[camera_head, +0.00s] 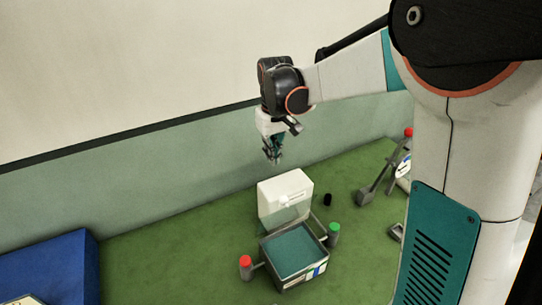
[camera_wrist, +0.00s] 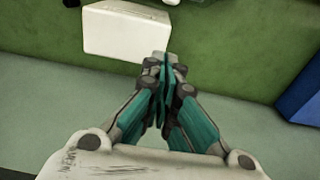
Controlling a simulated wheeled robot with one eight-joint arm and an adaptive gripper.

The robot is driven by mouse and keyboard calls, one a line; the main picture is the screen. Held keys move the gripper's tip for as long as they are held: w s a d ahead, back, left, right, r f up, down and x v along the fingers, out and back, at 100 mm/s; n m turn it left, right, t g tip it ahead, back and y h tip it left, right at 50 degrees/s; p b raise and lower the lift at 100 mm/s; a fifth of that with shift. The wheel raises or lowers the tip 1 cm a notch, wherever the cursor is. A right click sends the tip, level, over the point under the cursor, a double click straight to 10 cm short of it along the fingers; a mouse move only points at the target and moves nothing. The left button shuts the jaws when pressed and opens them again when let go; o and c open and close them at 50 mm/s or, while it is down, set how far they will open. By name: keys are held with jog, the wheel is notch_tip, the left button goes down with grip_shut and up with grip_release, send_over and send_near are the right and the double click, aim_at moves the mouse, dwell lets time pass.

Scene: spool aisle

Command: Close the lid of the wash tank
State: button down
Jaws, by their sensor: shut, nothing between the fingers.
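The wash tank (camera_head: 291,256) stands on the green floor, a grey box with a teal surface inside its open top. Its white lid (camera_head: 277,197) stands upright at the tank's back edge, so the tank is open. The lid also shows in the wrist view (camera_wrist: 126,31), at the upper left. My gripper (camera_head: 273,160) is above and behind the lid, near the wall, pointing down. In the wrist view my gripper (camera_wrist: 165,60) has its fingers together with nothing between them. It appears apart from the lid.
A red-topped post (camera_head: 246,268) and a green-topped post (camera_head: 333,235) flank the tank. A small black object (camera_head: 327,199) lies right of the lid. A grey tool-like stand (camera_head: 367,194) is farther right. A blue block (camera_head: 62,268) is at the left. Green floor is clear between.

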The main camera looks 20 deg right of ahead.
jog(key=s+f+b, duration=0.1)
jog(key=s+f, duration=0.2)
jog(key=f, duration=0.6)
jog(key=shift+d+f, duration=0.3)
jog(key=shift+d, duration=0.05)
jog(key=shift+s, duration=0.25)
